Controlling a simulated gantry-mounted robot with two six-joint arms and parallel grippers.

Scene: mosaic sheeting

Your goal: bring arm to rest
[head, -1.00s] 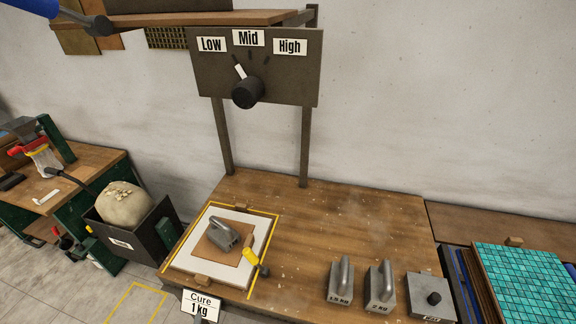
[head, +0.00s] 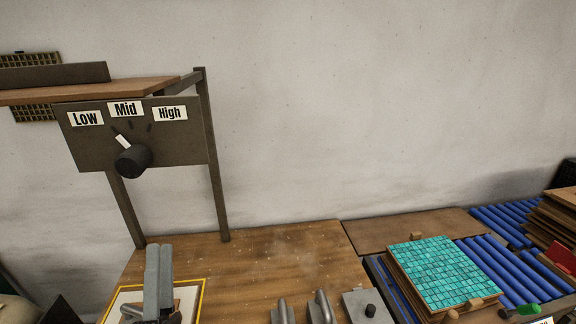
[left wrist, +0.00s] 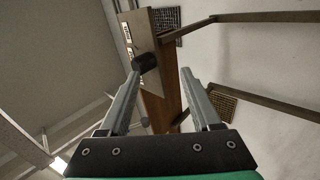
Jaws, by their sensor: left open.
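My left gripper (head: 159,247) shows at the bottom left of the head view, its two grey fingers pointing up in front of the bench. In the left wrist view its fingers (left wrist: 161,73) are apart with nothing held between them. The dark knob (left wrist: 145,62) of the dial panel shows beyond the left fingertip there. In the head view the knob (head: 133,161) sits on the panel (head: 180,145) marked Low, Mid and High, its white pointer tilted up and left. The gripper is below the panel and looks clear of it. My right gripper is out of view.
The yellow-edged square (head: 203,298) is partly hidden behind the left gripper. Handled weights (head: 319,307) and a knobbed block (head: 368,306) stand at the bench front. A teal mosaic sheet (head: 445,270) lies right, near blue rollers (head: 490,262). The middle of the bench (head: 270,255) is clear.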

